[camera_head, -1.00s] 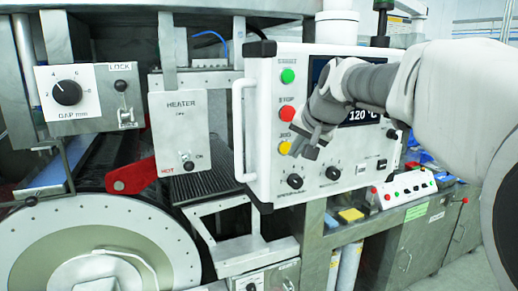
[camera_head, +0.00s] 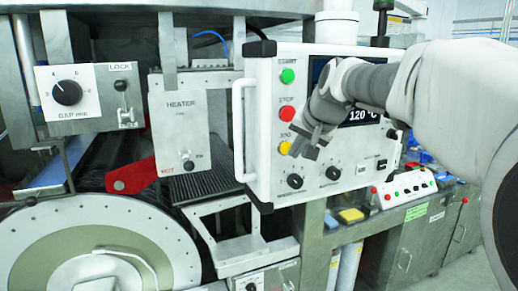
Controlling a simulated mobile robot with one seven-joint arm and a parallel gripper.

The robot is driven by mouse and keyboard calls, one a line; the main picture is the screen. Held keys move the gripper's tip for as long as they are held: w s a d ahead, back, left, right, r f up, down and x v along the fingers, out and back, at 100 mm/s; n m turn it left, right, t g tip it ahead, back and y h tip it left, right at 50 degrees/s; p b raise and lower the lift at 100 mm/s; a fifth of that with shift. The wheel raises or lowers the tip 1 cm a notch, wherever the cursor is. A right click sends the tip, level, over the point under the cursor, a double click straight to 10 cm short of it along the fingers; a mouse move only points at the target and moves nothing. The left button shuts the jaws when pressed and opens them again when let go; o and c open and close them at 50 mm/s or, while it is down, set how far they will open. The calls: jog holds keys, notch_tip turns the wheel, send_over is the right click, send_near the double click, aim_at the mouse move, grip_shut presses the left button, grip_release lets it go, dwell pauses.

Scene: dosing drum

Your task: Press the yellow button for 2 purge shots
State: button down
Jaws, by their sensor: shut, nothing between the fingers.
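The yellow button (camera_head: 285,148) sits on the white control panel (camera_head: 262,115), lowest in a column under the red button (camera_head: 287,113) and the green button (camera_head: 287,76). My gripper (camera_head: 302,150) is shut and empty, with its fingertips just right of the yellow button and very near it. I cannot tell whether the fingertips touch the button. My gripper and wrist hide part of the panel and its screen (camera_head: 362,115), which reads 120 °C.
A white handle (camera_head: 238,130) stands out from the panel's left side. Two black knobs (camera_head: 295,181) are below my gripper. A heater plate (camera_head: 180,130) and a large drum (camera_head: 95,250) are at left. A small box with buttons (camera_head: 403,188) stands at lower right.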

jog(key=shift+w+a, duration=0.15)
jog(key=shift+w, duration=0.3)
jog(key=shift+w+a+p, duration=0.15)
jog(key=shift+w+p, duration=0.2)
jog(key=shift+p, duration=0.05)
dwell(0.7)
dwell(0.4)
jog(key=shift+s+d+b, duration=0.3)
jog(key=shift+s+b, duration=0.2)
jog(key=shift+s, duration=0.25)
jog(key=shift+s, duration=0.1)
jog(key=s, duration=0.1)
jog(key=s+d+b, duration=0.1)
jog(key=s, duration=0.1)
jog(key=s+b, duration=0.1)
jog(key=shift+s+d, duration=0.25)
jog(key=shift+s, duration=0.05)
